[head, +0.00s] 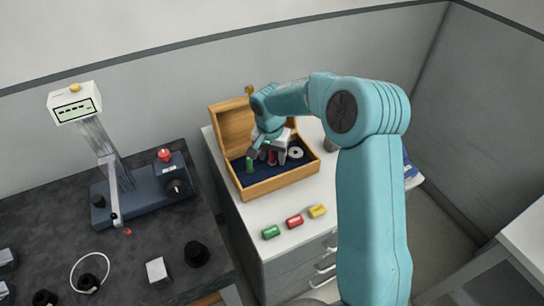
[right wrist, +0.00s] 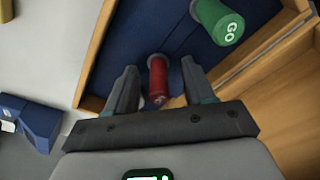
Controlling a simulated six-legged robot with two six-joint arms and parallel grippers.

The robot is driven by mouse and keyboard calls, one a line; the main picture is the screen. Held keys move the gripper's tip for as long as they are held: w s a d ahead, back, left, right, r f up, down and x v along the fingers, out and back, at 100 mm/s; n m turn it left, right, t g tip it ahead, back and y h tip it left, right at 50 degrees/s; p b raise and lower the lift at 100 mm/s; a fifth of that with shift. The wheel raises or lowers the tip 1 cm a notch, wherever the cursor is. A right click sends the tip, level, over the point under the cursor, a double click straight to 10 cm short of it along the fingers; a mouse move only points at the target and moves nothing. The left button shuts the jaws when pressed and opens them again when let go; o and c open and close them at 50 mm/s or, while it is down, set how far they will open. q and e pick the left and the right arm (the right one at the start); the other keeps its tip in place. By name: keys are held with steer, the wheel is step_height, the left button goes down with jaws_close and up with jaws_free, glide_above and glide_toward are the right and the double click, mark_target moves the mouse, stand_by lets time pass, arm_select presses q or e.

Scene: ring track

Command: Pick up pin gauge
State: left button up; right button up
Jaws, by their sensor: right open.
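An open wooden box (head: 287,187) with a dark blue lining stands on the white cabinet top. In it, a green handle marked GO (right wrist: 222,27) and a red handle (right wrist: 158,82) show; both look like pin gauge handles. The green one (head: 249,165) also shows in the head view. My right gripper (head: 267,152) is over the box. In the right wrist view its open fingers (right wrist: 159,68) lie on either side of the red handle, with gaps on both sides. I cannot tell how deep they reach. My left gripper is not in view.
The raised lid (head: 228,125) stands behind. A dark bench with a gauge stand (head: 145,195) is at left.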

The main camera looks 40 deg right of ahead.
steer(key=shift+s, duration=0.1)
steer(key=c, duration=0.3)
jaws_close()
